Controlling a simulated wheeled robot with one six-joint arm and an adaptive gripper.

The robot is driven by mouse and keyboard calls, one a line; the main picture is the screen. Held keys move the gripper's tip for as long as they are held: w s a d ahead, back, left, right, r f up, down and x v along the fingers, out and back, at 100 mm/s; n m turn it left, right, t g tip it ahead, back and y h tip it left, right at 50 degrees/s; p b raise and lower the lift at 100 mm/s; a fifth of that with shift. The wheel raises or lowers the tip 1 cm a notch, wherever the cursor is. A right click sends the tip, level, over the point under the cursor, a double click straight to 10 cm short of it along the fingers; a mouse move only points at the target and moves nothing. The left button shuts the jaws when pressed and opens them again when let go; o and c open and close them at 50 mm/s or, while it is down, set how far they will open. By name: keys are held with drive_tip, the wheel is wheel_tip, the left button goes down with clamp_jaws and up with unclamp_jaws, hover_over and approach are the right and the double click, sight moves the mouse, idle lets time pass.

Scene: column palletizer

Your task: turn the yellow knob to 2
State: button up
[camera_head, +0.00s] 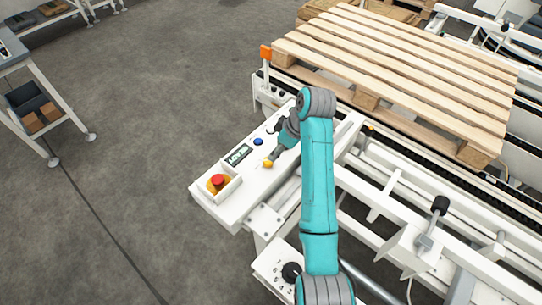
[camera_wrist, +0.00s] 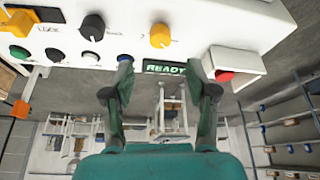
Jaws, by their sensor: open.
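The yellow knob (camera_wrist: 160,36) sits on the white control panel (camera_wrist: 265,25). In the wrist view it is at the top middle, with a pale pointer line and small markings too blurred to read surely. My gripper (camera_wrist: 160,72) is open and empty, its two fingers apart on either side of the READY display (camera_wrist: 164,67). The knob lies just beyond the fingertips, and no contact shows. In the head view the yellow knob (camera_head: 267,163) is beside the end of my gripper (camera_head: 273,157), which partly hides the panel there.
A red button (camera_head: 218,180) stands in a raised white guard at the panel's near left end. A wooden pallet (camera_head: 400,60) lies on the conveyor behind.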

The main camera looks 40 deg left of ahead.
sight(269, 161)
drive_tip(key=x, duration=0.8)
clamp_jaws()
